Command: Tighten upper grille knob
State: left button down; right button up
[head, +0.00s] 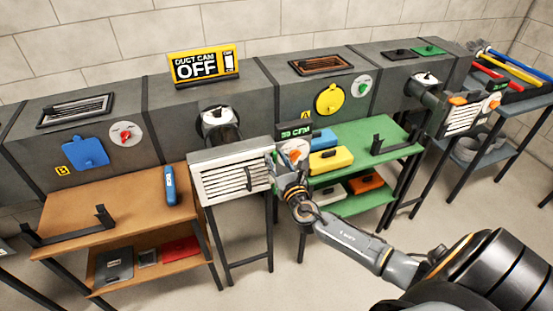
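A white slatted grille (225,178) stands on a black-legged stand below the middle of the duct. My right gripper (276,168) is at the right end of this grille, with its arm coming in from the lower right. An orange part on a pale round plate (294,151) shows just behind the gripper; it looks like a knob, but the gripper partly covers it. I cannot tell whether the fingers touch it or how far apart they are. A second grille (462,117) at the right has an orange knob (457,100) on its upper edge. My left gripper is out of view.
A brown table (110,218) at left bears a blue tool (170,187) and a black bracket. A green table (395,140) holds yellow and blue boxes beside a "39 CFM" display (296,133). A yellow "DUCT CAM OFF" sign (203,66) stands on the duct. Floor in front is clear.

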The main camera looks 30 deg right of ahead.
grip_shut()
